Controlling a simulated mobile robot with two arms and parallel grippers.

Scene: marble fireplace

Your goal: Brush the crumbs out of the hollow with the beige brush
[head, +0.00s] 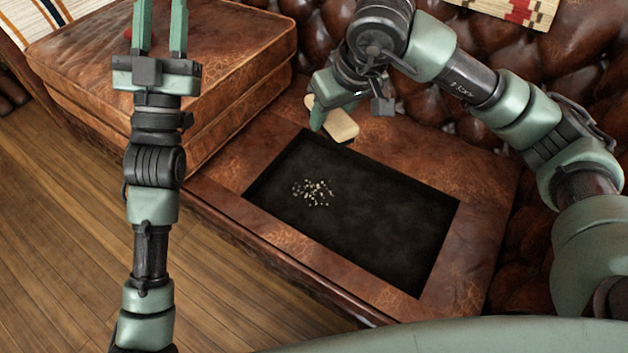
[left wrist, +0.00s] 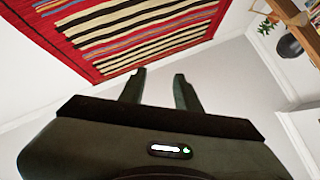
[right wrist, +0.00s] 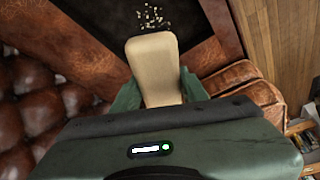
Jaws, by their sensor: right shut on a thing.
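The beige brush (head: 336,121) is held in my right gripper (head: 322,113), above the far edge of the dark hollow (head: 385,225). The brush's beige top also shows between the fingers in the right wrist view (right wrist: 154,65); a bit of its dark underside shows in the head view. The pale crumbs (head: 314,192) lie in a loose cluster in the left part of the hollow, apart from the brush. They also show beyond the brush in the right wrist view (right wrist: 150,17). My left gripper (head: 160,25) is raised, open and empty; its spread fingers show in the left wrist view (left wrist: 160,88).
The hollow is set in a brown leather seat (head: 470,180) with a tufted backrest (head: 560,65). Thick leather cushions (head: 235,75) are stacked at the left, behind my left arm. Wooden floor (head: 60,230) lies in front. The space above the hollow is clear.

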